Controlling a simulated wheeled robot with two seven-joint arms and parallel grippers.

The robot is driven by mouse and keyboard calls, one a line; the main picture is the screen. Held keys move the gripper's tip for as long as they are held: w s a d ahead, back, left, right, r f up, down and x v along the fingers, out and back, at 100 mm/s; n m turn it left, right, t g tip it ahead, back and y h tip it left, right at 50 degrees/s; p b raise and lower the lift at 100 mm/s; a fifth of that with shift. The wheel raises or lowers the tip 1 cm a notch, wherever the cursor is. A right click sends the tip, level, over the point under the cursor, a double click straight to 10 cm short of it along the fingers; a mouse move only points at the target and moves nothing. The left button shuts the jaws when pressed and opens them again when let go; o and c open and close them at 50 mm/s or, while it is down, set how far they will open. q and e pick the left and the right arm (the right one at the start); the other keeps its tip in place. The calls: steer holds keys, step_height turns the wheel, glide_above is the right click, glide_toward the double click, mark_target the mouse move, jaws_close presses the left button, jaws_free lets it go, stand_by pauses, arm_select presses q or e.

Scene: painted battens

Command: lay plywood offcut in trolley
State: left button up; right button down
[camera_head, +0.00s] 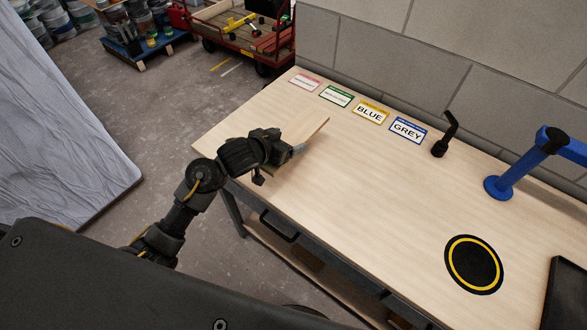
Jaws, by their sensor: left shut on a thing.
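My left gripper (287,151) is shut on the plywood offcut (307,136), a thin pale wooden piece at the left end of the workbench (400,205). The offcut's colour is close to the bench top, and the gripper hides part of it. I cannot tell whether it touches the bench. The trolley (282,42), red-framed with a wooden deck, stands on the floor at the top, beyond the bench. A yellow tool and several small items lie on its deck. My right gripper is out of view.
Label cards, including BLUE (370,113) and GREY (408,130), lie along the wall side. A black hooked stand (441,146), a blue post (500,187) and a black disc with a yellow ring (474,264) are on the bench. A grey slab (65,120) stands left; floor between is clear.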

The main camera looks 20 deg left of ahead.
arm_select(q)
glide_above(293, 175)
steer(key=f, duration=0.4)
steer(key=shift+w+a+f, duration=0.2)
steer(key=shift+w+f, duration=0.05)
steer(key=shift+f, duration=0.15)
steer(key=f, duration=0.3)
steer(key=shift+s+d+p, duration=0.25)
steer(key=shift+s+p, duration=0.05)
steer(key=shift+p, duration=0.1)
steer(key=shift+f, duration=0.45)
steer(key=shift+f, duration=0.2)
steer(key=o, duration=1.1)
steer(key=shift+r, duration=0.1)
